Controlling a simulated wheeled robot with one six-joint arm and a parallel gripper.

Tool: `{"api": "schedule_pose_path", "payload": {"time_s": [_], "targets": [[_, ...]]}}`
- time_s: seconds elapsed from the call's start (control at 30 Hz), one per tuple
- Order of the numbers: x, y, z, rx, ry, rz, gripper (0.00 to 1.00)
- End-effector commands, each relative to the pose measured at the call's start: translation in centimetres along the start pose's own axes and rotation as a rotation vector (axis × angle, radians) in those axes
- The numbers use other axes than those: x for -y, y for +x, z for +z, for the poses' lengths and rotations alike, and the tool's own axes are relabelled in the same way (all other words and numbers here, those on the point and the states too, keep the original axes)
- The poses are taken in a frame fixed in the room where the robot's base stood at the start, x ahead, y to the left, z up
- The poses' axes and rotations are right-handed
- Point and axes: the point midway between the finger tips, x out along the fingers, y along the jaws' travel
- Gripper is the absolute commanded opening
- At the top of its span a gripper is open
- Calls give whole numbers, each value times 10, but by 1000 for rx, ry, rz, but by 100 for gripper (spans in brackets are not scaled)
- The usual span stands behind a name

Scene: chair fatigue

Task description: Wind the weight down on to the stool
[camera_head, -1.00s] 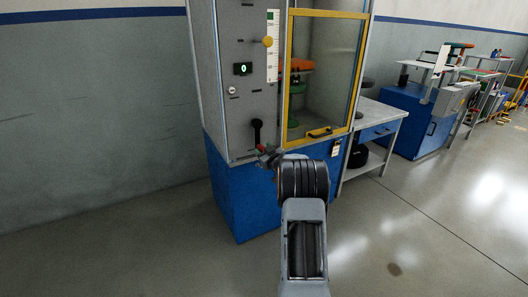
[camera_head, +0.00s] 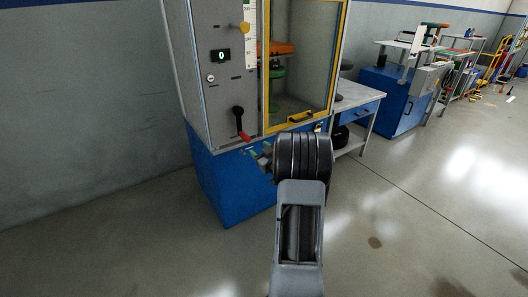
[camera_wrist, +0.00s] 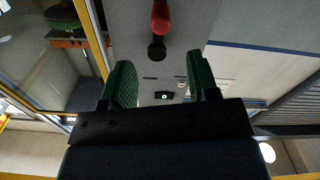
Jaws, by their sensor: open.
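A tall grey test cabinet on a blue base holds a black crank with a red handle (camera_head: 244,137) low on its front panel. Behind the glass door, an orange piece (camera_head: 281,48), seemingly the weight, sits above a green round piece (camera_head: 278,71), seemingly the stool seat. Whether they touch is unclear. My gripper (camera_head: 262,156) is open and empty, just below and right of the red handle. In the wrist view, the red handle (camera_wrist: 160,16) lies beyond the gap between my green-padded fingers (camera_wrist: 160,82), apart from them.
The glass door in its yellow frame (camera_head: 344,60) is shut. A small display (camera_head: 220,56) reads 0, with a yellow knob (camera_head: 244,28) and scale above right. A grey table (camera_head: 362,93) stands right of the cabinet. The floor is clear in front and to the left.

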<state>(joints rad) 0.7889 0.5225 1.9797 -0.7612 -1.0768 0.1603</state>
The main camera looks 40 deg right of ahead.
Motion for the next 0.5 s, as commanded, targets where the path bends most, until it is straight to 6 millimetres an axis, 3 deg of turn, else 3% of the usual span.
{"api": "schedule_pose_path", "payload": {"time_s": [0.2, 0.5], "targets": [[-1, -20, 0, 1, -1, 1, 54], [0, -23, 0, 0, -1, 0, 54]]}}
